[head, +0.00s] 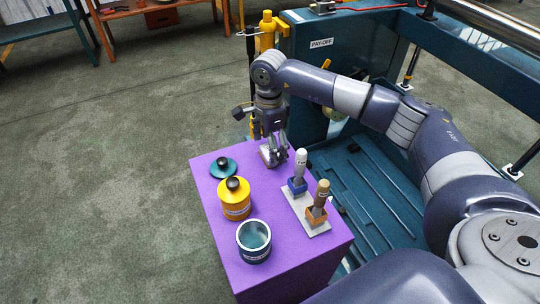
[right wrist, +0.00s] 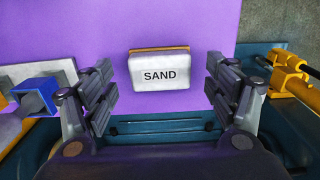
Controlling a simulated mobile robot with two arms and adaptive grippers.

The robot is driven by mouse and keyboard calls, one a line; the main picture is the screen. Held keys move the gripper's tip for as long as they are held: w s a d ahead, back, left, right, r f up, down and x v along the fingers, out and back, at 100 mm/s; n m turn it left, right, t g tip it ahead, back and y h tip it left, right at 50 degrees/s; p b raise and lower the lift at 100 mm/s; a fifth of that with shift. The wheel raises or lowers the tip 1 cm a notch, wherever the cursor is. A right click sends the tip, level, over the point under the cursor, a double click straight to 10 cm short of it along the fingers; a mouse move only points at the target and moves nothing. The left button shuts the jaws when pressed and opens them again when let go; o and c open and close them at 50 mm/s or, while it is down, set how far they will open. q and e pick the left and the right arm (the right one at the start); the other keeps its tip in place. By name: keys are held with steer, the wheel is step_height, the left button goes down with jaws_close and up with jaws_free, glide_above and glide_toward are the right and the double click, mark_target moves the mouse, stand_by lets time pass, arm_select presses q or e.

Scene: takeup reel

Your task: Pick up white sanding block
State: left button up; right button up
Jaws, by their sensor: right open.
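The white sanding block (right wrist: 159,72), labelled SAND, lies on the purple table top (right wrist: 100,20) in the right wrist view. A thin tan layer shows along its far edge. My right gripper (right wrist: 163,90) is open, with one finger on each side of the block and a gap on both sides. In the head view my right gripper (head: 272,154) points down at the far end of the purple table, and the block there is mostly hidden by the fingers. My left gripper is not in view.
On the table stand a yellow lidded can (head: 235,203), an open teal can (head: 254,246) and a dark teal lid (head: 222,167). Two upright tools in blue (head: 297,186) and orange (head: 316,217) holders stand on the right. The teal PAY-OFF machine (head: 355,50) is behind.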

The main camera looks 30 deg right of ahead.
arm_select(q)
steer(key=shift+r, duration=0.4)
arm_select(e)
steer(key=shift+f, duration=0.65)
steer(key=c, duration=1.2)
steer(key=shift+o, duration=0.2)
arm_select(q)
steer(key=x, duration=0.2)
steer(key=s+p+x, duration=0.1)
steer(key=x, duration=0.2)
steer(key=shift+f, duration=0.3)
arm_select(e)
step_height(320, 180, up, 10)
